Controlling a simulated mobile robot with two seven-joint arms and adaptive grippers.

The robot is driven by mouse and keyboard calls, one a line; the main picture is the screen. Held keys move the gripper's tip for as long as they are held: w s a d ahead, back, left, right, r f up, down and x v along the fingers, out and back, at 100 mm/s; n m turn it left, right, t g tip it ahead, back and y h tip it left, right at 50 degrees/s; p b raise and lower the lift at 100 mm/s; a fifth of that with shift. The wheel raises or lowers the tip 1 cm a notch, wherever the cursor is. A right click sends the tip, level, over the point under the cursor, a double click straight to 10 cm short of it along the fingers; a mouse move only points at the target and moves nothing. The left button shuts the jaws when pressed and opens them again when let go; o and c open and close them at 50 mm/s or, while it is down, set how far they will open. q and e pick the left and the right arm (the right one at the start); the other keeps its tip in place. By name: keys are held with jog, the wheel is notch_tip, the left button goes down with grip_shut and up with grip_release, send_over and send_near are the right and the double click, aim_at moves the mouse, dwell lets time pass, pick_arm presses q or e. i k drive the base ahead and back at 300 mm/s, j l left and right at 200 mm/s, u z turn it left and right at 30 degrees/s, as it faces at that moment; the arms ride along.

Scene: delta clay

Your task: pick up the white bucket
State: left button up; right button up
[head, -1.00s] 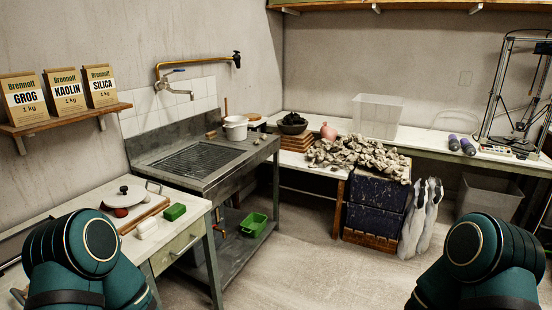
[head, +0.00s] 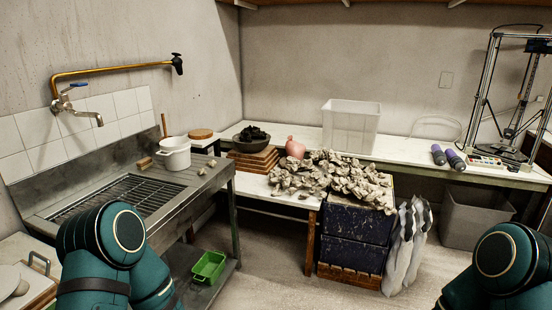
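The white bucket (head: 175,154) stands upright on the right end of the metal sink counter (head: 212,174), beyond the sink grate. It is a small round pail with an open top. Teal parts of my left arm show at the lower left and of my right arm at the lower right. Neither of my grippers is in view, and nothing in view touches the bucket.
A wooden block (head: 144,163) and small pale lumps sit near the bucket. A tap (head: 78,106) hangs over the sink. A dark bowl (head: 252,137), a pink vase (head: 295,148) and a clay heap (head: 333,178) lie to the right. Floor is clear at front centre.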

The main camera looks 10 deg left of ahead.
aim_at(175, 151)
jog(key=i, duration=0.75)
jog(key=i+u, duration=0.15)
jog(key=i, duration=0.6)
jog(key=l, duration=0.1)
